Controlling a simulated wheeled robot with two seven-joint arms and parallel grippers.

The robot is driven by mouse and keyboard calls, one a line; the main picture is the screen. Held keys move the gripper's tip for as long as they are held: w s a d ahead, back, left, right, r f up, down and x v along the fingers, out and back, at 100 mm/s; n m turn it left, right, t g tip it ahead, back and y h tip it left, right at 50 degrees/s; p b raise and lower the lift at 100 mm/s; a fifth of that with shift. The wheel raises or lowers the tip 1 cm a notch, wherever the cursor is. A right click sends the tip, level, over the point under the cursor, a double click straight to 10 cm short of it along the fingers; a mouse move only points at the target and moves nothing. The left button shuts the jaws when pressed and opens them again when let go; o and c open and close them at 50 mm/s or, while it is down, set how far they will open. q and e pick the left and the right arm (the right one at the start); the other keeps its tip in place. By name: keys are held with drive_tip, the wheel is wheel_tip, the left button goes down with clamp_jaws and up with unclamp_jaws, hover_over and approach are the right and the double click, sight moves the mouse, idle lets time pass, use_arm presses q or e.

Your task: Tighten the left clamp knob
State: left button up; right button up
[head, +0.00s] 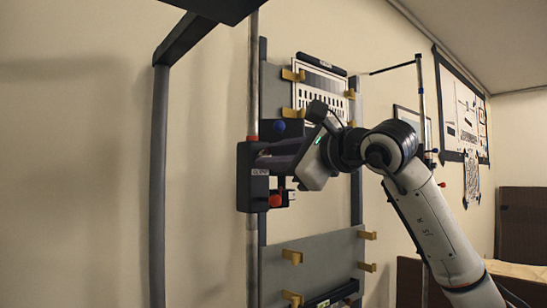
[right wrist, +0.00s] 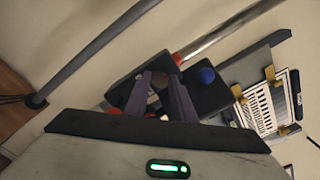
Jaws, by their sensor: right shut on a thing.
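The left clamp is a black block (head: 245,190) with a small white label, set on the upright metal pole (head: 253,75); it also shows in the wrist view (right wrist: 122,93). My right gripper (head: 262,158) reaches the block from the right. In the wrist view its two dark fingers (right wrist: 160,92) are shut on a small brownish knob (right wrist: 156,79) on the block's face, mostly hidden between them. In the head view the fingers and arm hide that knob. How tight it is cannot be seen. My left gripper is not in view.
A blue ball knob (head: 279,126) is just above the gripper and a red one (head: 275,201) just below. A grey panel (head: 320,258) with yellow hooks stands behind. A slotted white plate (head: 322,90) hangs above. A second thin pole (head: 421,100) stands to the right.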

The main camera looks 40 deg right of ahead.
drive_tip(key=shift+m, duration=0.4)
drive_tip(key=o, duration=1.1)
drive_tip(key=shift+c, duration=0.2)
drive_tip(key=s+b, duration=0.1)
drive_tip(key=s, duration=0.9)
drive_tip(key=shift+s+d, duration=0.2)
drive_tip(key=shift+d, duration=0.2)
